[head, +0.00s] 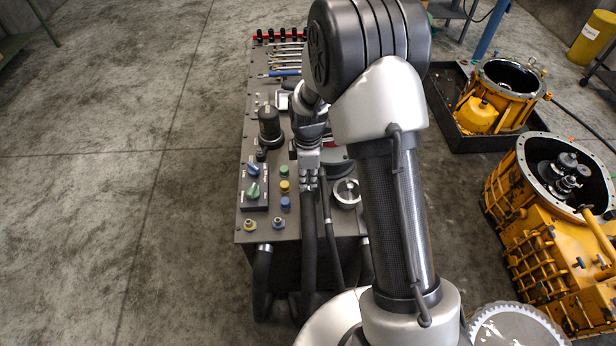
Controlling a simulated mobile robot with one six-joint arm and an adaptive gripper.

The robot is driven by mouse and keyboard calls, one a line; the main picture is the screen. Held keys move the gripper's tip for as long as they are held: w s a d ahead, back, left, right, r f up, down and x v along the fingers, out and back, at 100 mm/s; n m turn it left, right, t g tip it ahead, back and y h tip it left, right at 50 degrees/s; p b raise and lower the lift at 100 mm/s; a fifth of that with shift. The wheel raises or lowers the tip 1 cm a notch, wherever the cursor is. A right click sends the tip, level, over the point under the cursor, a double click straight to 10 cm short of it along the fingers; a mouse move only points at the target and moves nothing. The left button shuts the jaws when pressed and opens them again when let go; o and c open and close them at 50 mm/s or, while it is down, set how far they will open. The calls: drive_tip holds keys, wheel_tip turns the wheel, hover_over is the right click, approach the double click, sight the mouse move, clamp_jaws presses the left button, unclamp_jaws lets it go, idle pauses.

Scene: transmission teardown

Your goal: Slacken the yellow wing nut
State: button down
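A small yellow fitting (249,225) sits at the near left corner of the grey bench top; it may be the yellow wing nut, but it is too small to make out wings. My gripper (309,186) points down over the bench, to the right of a column of coloured buttons and up and right of both fittings. It appears apart from the yellow fitting. Its fingers are too small and dark to tell whether they are open or shut.
The bench (262,233) also carries a green knob (253,191), a yellow button (284,186), a black cylinder (269,127), a round metal dial (347,192) and several wrenches (287,56). Yellow housings (545,255) stand at the right. The floor (110,190) at left is clear.

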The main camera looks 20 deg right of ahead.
idle(0.4)
drive_tip(key=c, duration=1.8)
unclamp_jaws()
wheel_tip(320, 180, up, 12)
drive_tip(key=shift+r, duration=0.1)
